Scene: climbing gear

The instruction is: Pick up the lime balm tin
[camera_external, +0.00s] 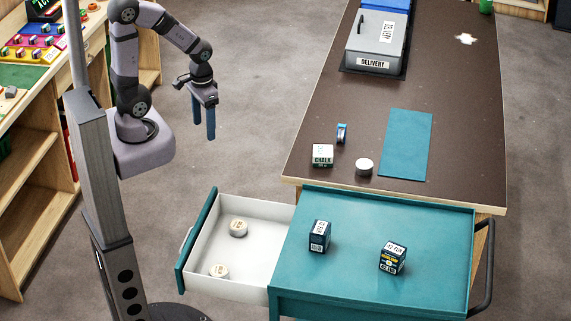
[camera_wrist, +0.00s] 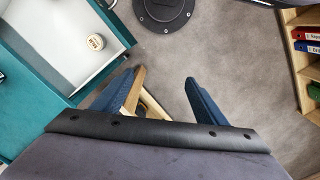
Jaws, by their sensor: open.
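I cannot pick out a lime-coloured tin, and the small labels are too fine to read. Two round, cream-topped tins lie in the open white drawer: one farther back (camera_external: 238,228) and one nearer the front (camera_external: 218,271). One drawer tin (camera_wrist: 96,42) shows at the upper left of the wrist view. A white-topped round tin (camera_external: 364,167) sits on the brown table. My gripper (camera_external: 203,131) is open and empty, pointing down over the floor, behind the drawer and apart from all tins. Its blue fingers (camera_wrist: 162,78) are spread in the wrist view.
The drawer (camera_external: 250,205) sticks out of a teal cabinet (camera_external: 350,275) with two small dark boxes on top. A chalk box (camera_external: 322,155), a blue roll (camera_external: 342,133), a teal mat (camera_external: 407,140) and a delivery box (camera_external: 375,50) are on the table. Shelves stand at left.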

